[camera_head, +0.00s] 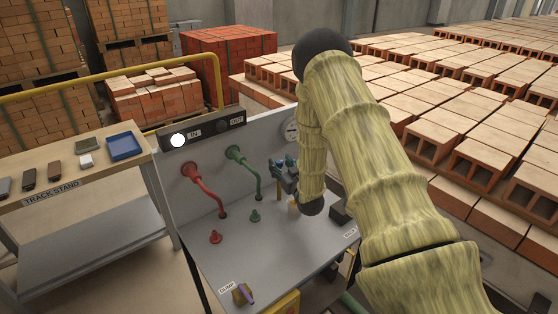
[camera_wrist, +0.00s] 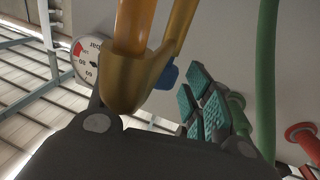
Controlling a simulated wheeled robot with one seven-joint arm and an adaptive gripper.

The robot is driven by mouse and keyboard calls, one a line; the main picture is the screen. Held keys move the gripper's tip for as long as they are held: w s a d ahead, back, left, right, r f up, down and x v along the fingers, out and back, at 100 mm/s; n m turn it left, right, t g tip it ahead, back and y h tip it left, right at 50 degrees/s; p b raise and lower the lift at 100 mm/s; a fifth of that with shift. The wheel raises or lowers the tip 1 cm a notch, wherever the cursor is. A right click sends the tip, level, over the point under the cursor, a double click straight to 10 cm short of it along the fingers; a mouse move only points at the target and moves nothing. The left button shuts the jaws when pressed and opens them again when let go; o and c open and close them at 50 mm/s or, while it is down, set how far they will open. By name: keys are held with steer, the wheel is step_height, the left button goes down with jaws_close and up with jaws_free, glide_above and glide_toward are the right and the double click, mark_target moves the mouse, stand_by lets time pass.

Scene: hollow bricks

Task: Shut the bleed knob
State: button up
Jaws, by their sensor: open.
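My gripper (camera_head: 285,174) is in front of the grey upright panel (camera_head: 266,136), just below and left of the round gauge (camera_head: 291,129). It is open, and I see nothing held in it. In the wrist view its teal ribbed pads (camera_wrist: 204,103) show near the panel. A small blue part (camera_wrist: 167,75), possibly the bleed knob, shows partly behind a gold and orange piece (camera_wrist: 130,80) close to the camera. I cannot tell whether the pads touch it. No bleed label is readable, and my arm hides part of the panel.
A red hose (camera_head: 207,191) and a green hose (camera_head: 250,170) run from the panel to the grey bench top (camera_head: 190,250). A small red knob (camera_head: 215,237) and green knob (camera_head: 255,216) stand there. The DUMP lever (camera_head: 243,294) is at the front. The track stand (camera_head: 100,178) is left.

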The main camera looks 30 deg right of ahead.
steer(key=shift+w+d, duration=0.1)
steer(key=shift+w, duration=0.85)
steer(key=c, duration=1.1)
steer(key=shift+o, duration=0.2)
